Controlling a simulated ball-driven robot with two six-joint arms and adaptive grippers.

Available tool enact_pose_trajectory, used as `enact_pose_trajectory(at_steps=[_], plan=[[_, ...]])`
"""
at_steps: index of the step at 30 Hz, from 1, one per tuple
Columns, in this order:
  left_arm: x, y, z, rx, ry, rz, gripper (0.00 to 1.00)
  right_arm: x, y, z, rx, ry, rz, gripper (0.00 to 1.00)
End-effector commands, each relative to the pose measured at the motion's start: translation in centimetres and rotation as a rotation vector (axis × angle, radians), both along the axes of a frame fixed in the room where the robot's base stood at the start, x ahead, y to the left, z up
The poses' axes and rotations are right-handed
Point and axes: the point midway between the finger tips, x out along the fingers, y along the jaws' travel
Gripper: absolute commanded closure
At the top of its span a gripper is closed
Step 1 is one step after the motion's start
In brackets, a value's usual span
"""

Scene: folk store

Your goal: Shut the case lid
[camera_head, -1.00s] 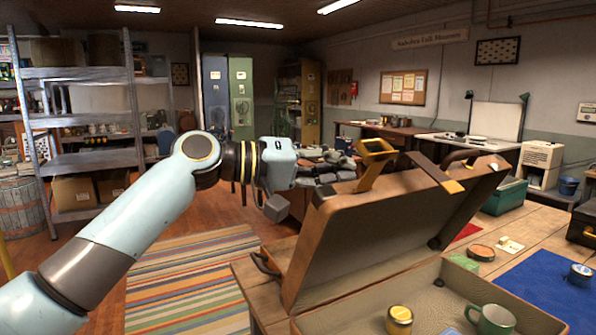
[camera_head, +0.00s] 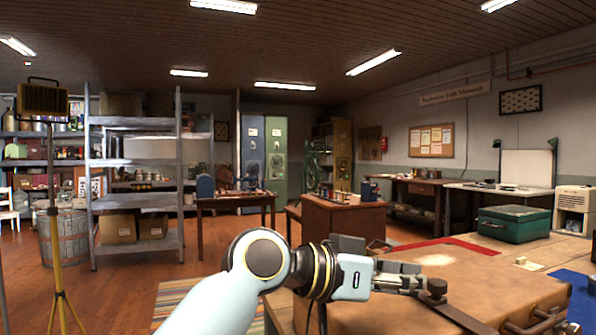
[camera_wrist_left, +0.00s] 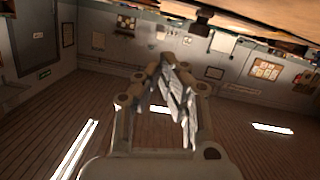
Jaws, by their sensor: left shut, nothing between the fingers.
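The brown case lid (camera_head: 470,275) lies down, its broad top roughly level, over the case on the workbench. A handle (camera_head: 541,321) shows at its near edge. The case's lower part and the seam are out of view, so I cannot tell whether the lid is fully seated. My left gripper (camera_head: 432,288) is shut and empty, just over the left part of the lid; I cannot tell whether it touches. Its fingers (camera_wrist_left: 170,75) also show in the left wrist view, with a tan surface above them in the picture. My right gripper is not in view.
A green box (camera_head: 514,225) stands behind the case on the workbench. A blue mat (camera_head: 580,290) lies at the right. A wooden cabinet (camera_head: 343,220) stands beyond my left arm. A yellow tripod lamp (camera_head: 55,200) stands on the floor at far left.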

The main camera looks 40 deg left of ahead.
Motion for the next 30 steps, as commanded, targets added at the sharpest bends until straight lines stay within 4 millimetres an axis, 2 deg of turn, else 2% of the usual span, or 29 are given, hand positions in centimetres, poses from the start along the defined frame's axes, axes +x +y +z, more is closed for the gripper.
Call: enact_pose_trajectory(at_steps=[1,3,10,18,30], plan=[[-0.3,-0.5,-1.8,0.021,-0.013,0.0,1.0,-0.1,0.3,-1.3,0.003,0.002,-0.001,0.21],[-0.6,-0.9,-3.1,0.058,-0.037,0.0,1.0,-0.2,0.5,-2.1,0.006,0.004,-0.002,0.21],[-1.1,-1.7,-6.0,0.07,-0.045,0.0,1.0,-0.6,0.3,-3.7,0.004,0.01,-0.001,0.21],[-1.3,-1.9,-7.2,0.07,-0.045,0.0,1.0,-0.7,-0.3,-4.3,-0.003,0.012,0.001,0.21],[-1.4,-2.0,-7.7,0.072,-0.033,-0.003,1.0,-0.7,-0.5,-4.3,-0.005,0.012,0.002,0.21]])
